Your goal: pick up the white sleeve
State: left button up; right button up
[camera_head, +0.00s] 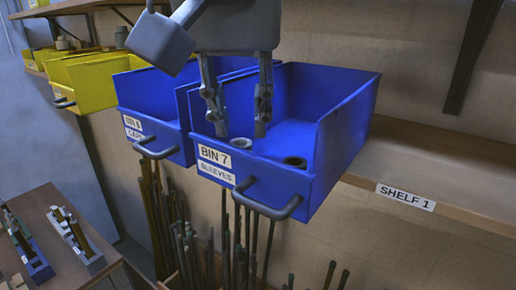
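My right gripper (241,132) reaches down from the top into the blue bin labelled "BIN 7 SLEEVES" (330,140). Its two fingers are spread apart and nothing shows held between them. A pale, light grey to white sleeve (241,143) stands in the bin near its front wall, just below and in front of the fingertips. Only its ring-shaped top shows; the front wall hides the rest. A darker sleeve (295,162) lies to the right in the same bin, clear of the fingers. My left gripper is not in view.
A second blue bin (150,95), labelled for caps, stands close at the left, with yellow bins (95,80) beyond. Shelf 1 (460,185) is bare at the right. Rods (230,245) stand below. A table (75,250) with small racks is at lower left.

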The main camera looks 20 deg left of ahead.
aim_at(241, 145)
jog(key=shift+x, duration=0.85)
jog(key=p+x, duration=0.1)
jog(key=x, duration=0.2)
jog(key=shift+s+a+f, duration=0.1)
jog(key=shift+s+f, duration=0.05)
jog(key=shift+f, duration=0.05)
jog(key=shift+w+f, duration=0.2)
jog(key=shift+f, duration=0.05)
jog(key=shift+s, duration=0.15)
jog(key=c, duration=0.5)
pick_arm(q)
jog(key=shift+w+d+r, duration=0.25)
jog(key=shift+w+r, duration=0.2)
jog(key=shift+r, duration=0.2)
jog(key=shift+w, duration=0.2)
pick_arm(e)
jog(key=shift+r, duration=0.1)
